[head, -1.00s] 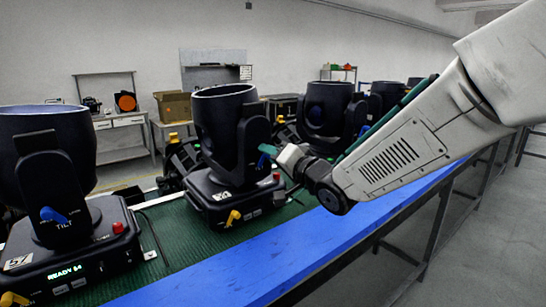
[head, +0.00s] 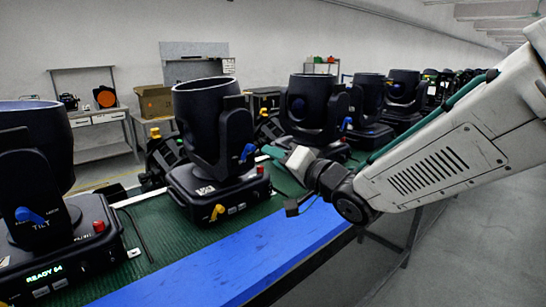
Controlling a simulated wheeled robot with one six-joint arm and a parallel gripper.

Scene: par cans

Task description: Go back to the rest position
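My gripper (head: 272,158) is at the end of my pale arm, which reaches in from the right. A teal fingertip shows close to that light's blue tilt lever (head: 248,152), with a small gap in the picture. The finger opening is too small and side-on to tell. I see nothing held in it.
Another light (head: 35,190) with a lit "READY 64" display stands at near left. More black lights (head: 310,108) line the green belt (head: 165,240) toward the back right. The blue rail (head: 235,260) edges the belt. Grey floor (head: 470,240) is clear at right.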

